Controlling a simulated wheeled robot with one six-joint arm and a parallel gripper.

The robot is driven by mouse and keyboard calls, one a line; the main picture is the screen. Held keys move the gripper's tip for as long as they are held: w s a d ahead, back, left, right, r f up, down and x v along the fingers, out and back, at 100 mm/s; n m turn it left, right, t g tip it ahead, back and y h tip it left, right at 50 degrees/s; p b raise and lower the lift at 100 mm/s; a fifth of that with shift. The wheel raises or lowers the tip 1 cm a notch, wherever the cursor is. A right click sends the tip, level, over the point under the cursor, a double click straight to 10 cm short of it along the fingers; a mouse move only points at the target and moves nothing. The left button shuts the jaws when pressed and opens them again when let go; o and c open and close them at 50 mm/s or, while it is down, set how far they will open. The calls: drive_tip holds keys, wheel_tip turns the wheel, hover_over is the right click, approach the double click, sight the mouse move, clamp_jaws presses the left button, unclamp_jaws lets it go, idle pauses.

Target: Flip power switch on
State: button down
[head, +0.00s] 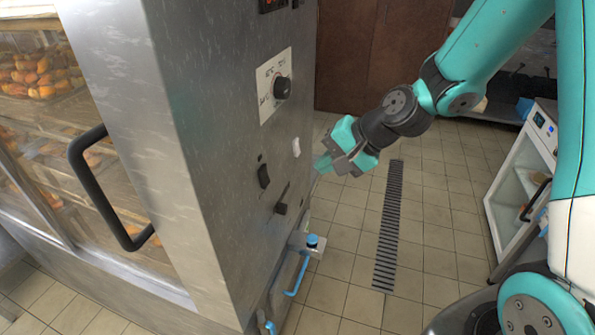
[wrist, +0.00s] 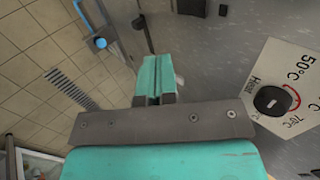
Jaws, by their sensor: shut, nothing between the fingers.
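The metal cabinet (head: 215,120) has two switch-like parts on its side panel, a white one (head: 296,147) and a black rocker (head: 264,176). No readable label shows which is the power switch. My gripper (head: 322,163) is shut and empty, just right of the white switch in the head view, its teal fingertips pointing at the panel. In the wrist view the fingers (wrist: 154,75) partly hide the white switch (wrist: 179,82); contact cannot be told. The black rocker (wrist: 191,6) is at the top edge there.
A black temperature dial (head: 283,88) sits above the switches, and a black lever (head: 281,208) below. A blue-capped fitting with a blue pipe (head: 299,275) juts out low on the cabinet. A black door handle (head: 95,190) is at left. Tiled floor with a drain (head: 388,225) is clear.

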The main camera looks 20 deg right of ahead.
sight(265, 176)
drive_tip(key=shift+r, duration=0.1)
drive_tip(key=shift+w+a+r+p+x, duration=0.25)
drive_tip(key=shift+p+x, duration=0.4)
drive_tip(key=shift+x, duration=1.55)
drive_tip(key=shift+w+a+r+p+x, duration=0.3)
drive_tip(key=shift+p+x, duration=0.4)
drive_tip(key=shift+x, duration=1.5)
drive_tip(key=shift+w+a+r+p+x, duration=0.1)
drive_tip(key=shift+a+r+p+x, duration=0.4)
drive_tip(key=shift+x, duration=1.65)
drive_tip(key=shift+d+f, duration=0.15)
drive_tip(key=shift+d, duration=0.15)
drive_tip(key=shift+w+a+f, duration=0.1)
drive_tip(key=shift+w+a, duration=0.05)
